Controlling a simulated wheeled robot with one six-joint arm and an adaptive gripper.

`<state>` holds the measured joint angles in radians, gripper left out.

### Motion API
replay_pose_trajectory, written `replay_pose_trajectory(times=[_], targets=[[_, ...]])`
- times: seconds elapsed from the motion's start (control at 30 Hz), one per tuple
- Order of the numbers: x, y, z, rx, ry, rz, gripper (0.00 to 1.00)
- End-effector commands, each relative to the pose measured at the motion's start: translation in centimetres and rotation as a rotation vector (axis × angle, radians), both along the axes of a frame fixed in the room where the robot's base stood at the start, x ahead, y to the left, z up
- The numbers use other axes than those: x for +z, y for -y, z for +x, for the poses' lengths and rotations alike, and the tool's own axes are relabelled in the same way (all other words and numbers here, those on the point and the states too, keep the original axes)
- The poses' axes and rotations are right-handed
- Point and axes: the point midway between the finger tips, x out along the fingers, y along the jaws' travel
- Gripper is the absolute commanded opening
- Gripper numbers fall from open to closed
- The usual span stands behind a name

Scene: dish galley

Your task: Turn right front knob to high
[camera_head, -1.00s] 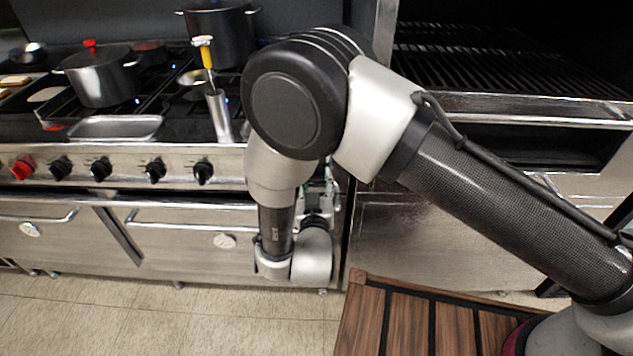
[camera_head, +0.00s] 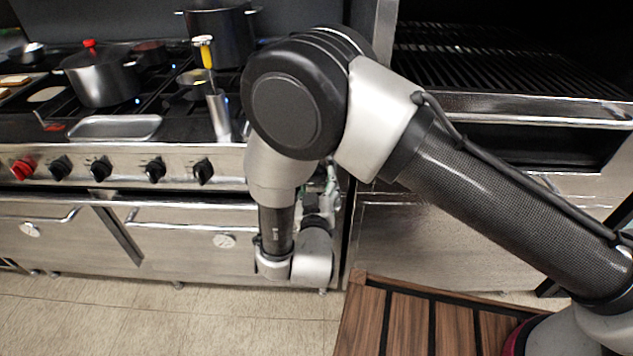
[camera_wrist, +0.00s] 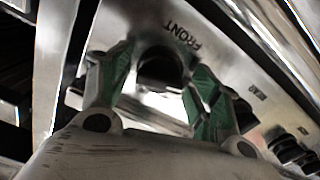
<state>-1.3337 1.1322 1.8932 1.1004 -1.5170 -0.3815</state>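In the wrist view a dark knob (camera_wrist: 160,68) sits on a steel panel beside the printed word FRONT. My gripper (camera_wrist: 163,72) has its two green-padded fingers on either side of this knob. The fingers stand apart, and I cannot tell whether they touch it. The knob's pointer and setting cannot be made out. In the head view my arm hides this knob and most of the gripper, which is low at the right end of the range front.
More black knobs (camera_wrist: 287,148) sit further along the panel, near the word REAR. In the head view a red knob (camera_head: 22,168) and several black knobs (camera_head: 203,171) line the range. Pots (camera_head: 100,78) and a steel tray (camera_head: 115,127) stand on top. A grill (camera_head: 510,70) is at right.

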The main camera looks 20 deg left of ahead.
Motion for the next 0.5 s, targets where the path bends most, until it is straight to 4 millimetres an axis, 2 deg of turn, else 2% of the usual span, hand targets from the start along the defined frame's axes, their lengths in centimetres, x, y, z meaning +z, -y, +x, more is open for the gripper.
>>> replay_pose_trajectory(times=[0.33, 0.5], targets=[[0.0, 0.0, -0.3, 0.000, 0.000, 0.001, 0.67], [0.0, 0.5, -2.6, 0.003, -0.001, -0.001, 0.67]])
